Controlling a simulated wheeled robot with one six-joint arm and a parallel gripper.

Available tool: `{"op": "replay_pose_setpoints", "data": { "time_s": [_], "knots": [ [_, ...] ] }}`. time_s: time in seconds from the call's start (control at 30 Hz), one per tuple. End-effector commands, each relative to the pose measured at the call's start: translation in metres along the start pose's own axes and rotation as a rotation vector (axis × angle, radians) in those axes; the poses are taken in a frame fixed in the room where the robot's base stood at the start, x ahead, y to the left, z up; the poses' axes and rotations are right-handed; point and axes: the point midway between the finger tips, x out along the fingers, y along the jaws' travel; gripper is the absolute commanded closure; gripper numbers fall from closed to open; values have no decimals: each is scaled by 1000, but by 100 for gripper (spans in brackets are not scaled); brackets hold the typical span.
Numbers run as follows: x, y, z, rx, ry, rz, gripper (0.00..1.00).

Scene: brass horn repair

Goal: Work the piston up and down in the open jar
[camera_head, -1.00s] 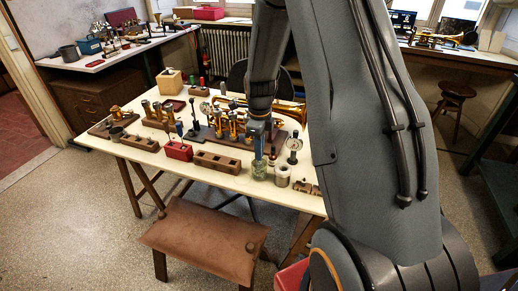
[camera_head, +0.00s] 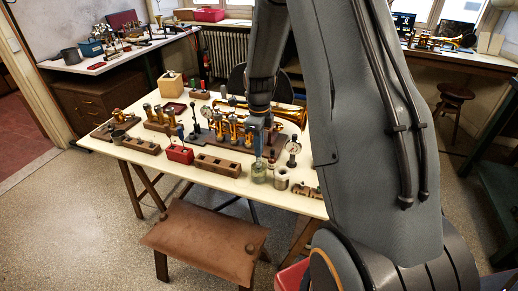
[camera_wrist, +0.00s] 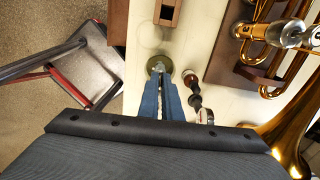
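The open glass jar (camera_head: 259,175) stands near the front edge of the wooden bench, with greenish contents. My gripper (camera_head: 258,155) is directly above it, pointing down. In the wrist view, the blue fingers of my gripper (camera_wrist: 160,74) are close together at the jar mouth. They are shut on a small metallic part, which looks like the piston (camera_wrist: 158,68). The rim of the jar (camera_wrist: 163,58) shows around it. The piston's lower end is hidden, so its depth in the jar cannot be told.
A wooden block with holes (camera_head: 218,165) and a red block (camera_head: 180,154) are to the left. A brass trumpet (camera_head: 290,115) lies behind. A brown stool (camera_head: 205,240) stands in front.

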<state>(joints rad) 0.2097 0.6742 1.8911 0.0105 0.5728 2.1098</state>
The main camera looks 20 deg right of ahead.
Motion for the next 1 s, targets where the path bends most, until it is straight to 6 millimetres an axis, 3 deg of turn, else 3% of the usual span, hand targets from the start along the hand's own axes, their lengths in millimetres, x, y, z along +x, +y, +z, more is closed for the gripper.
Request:
{"op": "replay_pose_setpoints", "data": {
  "time_s": [0.27, 1.0],
  "knots": [
    [-4, 0, 0, 0, 0, 0, 100],
    [-51, 0, 0, 0, -1, -1, 100]
  ]
}}
